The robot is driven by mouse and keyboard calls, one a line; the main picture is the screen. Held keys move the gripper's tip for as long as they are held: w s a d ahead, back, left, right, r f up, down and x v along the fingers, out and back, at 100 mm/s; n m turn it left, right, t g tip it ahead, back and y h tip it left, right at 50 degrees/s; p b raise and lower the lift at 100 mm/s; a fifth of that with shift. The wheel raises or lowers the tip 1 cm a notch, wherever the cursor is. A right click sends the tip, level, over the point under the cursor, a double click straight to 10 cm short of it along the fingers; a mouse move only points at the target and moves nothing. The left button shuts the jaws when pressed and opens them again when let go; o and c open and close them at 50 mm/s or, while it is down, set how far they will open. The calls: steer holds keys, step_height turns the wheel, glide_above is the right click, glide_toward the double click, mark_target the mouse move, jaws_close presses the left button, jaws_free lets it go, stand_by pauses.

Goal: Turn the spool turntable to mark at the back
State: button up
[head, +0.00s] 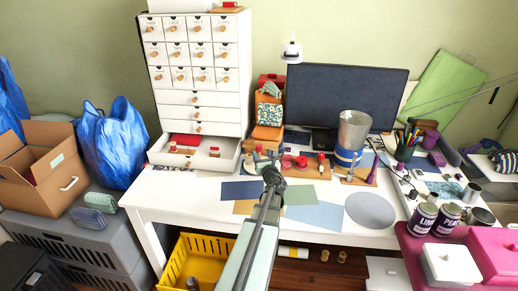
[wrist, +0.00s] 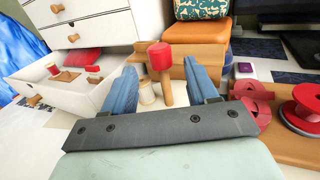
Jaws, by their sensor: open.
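My gripper (head: 272,160) is open above the desk; its blue fingers show in the wrist view (wrist: 160,68). A wooden peg with a red top (wrist: 160,56) appears between the fingers, apart from both, with a cream spool (wrist: 147,93) beside it. To the right, a red spool-like piece with a round base (wrist: 308,104) stands on a wooden board (wrist: 293,148), and flatter red pieces (wrist: 250,98) lie beside it. The board also shows in the head view (head: 305,171). I cannot tell which piece is the spool turntable, and I see no clear mark.
An open white drawer (head: 195,152) juts out at left, below the drawer cabinet (head: 197,60). Brown boxes (head: 267,131) stand behind the gripper. A monitor (head: 340,98) and a blue-based cylinder (head: 351,135) stand right. Flat sheets (head: 314,215) lie on the desk front.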

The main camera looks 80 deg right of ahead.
mark_target(260, 150)
steer(key=shift+x, duration=3.15)
jaws_close()
